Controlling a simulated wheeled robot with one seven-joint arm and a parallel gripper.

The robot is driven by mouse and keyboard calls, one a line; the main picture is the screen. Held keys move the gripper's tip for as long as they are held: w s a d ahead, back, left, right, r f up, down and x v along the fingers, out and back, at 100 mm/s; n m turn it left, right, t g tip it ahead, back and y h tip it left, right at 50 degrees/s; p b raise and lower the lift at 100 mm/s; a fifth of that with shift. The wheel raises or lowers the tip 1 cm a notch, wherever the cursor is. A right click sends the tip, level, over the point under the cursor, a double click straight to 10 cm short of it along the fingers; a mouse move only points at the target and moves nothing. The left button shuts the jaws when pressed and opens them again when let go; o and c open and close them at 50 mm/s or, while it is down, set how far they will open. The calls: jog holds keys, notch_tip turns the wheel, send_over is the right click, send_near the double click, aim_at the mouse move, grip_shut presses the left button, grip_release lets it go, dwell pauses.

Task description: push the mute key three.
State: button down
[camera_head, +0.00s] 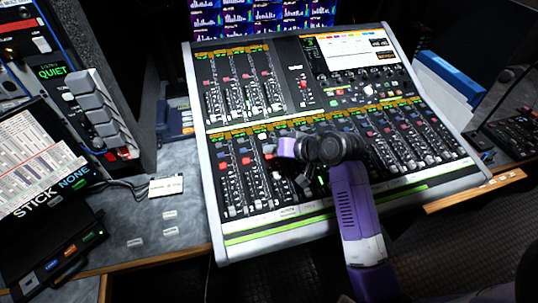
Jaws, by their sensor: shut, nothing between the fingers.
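The mixing console (238,253) stands tilted on the desk, with upper and lower banks of channel strips. Small red keys show in the lower bank, one (246,160) toward its left and another (268,157) just right of it. Their lettering is too small to read, so I cannot tell which is mute key three. My purple and black arm reaches over the console from the lower right. My gripper (304,184) is partly hidden under the wrist, low over the left-middle strips, shut and empty. I cannot tell whether it touches a key. The wrist covers several strips.
A rack unit with grey levers (88,95) stands at the left, above a dark panel with printed sheets (35,150). A small label card (166,187) and several small white pieces lie on the grey desk. Blue-white binders (448,80) stand right of the console.

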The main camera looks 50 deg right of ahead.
jog(key=shift+f, duration=0.5)
dwell(0.6)
jog(key=shift+r, duration=0.1)
jog(key=shift+r+p, duration=0.85)
jog(key=shift+p, duration=0.1)
jog(key=r+p, duration=0.6)
jog(key=shift+s+a, duration=0.25)
jog(key=shift+s, duration=0.15)
